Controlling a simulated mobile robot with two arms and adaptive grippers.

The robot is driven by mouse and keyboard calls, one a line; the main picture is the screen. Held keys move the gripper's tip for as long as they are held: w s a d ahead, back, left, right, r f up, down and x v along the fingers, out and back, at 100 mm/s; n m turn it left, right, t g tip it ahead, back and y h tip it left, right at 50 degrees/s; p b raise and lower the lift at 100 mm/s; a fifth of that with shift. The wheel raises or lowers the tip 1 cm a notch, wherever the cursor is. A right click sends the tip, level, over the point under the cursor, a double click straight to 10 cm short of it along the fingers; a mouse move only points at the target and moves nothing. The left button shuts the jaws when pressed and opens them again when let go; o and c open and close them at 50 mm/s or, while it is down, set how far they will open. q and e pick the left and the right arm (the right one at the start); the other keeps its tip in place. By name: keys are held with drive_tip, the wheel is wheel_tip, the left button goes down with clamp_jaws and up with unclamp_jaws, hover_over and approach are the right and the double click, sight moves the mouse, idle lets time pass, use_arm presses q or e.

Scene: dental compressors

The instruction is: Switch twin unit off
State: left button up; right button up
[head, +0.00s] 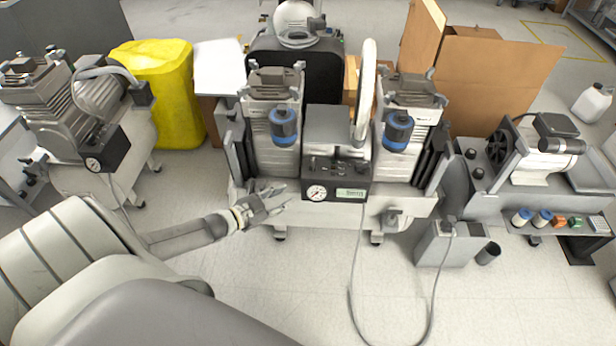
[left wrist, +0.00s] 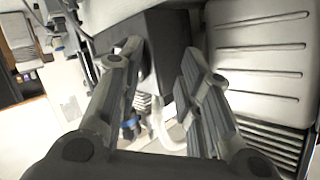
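The twin unit stands in the middle of the head view, with two finned compressor heads, each with a blue-banded canister, on a pale base (head: 330,215). Its dark control box (head: 336,180) sits between the heads. The front carries a round white gauge (head: 316,193) and a lit green display (head: 351,193). Small switches show along the top; their positions are too small to read. My left gripper (head: 277,197) is in front of the unit, left of the gauge. Its fingers (left wrist: 161,50) are apart and empty in the left wrist view. My right gripper is not in view.
Another compressor (head: 62,100) with its own gauge box stands at left, beside a yellow container (head: 165,85). A grey machine (head: 530,160) stands at right. Hoses trail over the floor at front right of the unit. A cardboard box (head: 490,75) stands behind.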

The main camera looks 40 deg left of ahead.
use_arm(q)
drive_tip(key=s+d+f+m+g+p, duration=0.1)
drive_tip(key=s+d+f+g+p, duration=0.1)
drive_tip(key=s+d+p, duration=0.3)
drive_tip(key=s+d+f+m+g+y+p, duration=0.1)
drive_tip(key=s+d+f+m+g+p, duration=0.1)
drive_tip(key=s+d+f+p, duration=0.3)
drive_tip(key=d+g+p, duration=0.1)
drive_tip(key=d+p, duration=0.3)
drive_tip(key=d, duration=0.3)
drive_tip(key=shift+s+d+f+m+g, duration=0.25)
drive_tip(key=shift+s+m+g, duration=0.05)
drive_tip(key=shift+s, duration=0.1)
drive_tip(key=shift+w, duration=0.1)
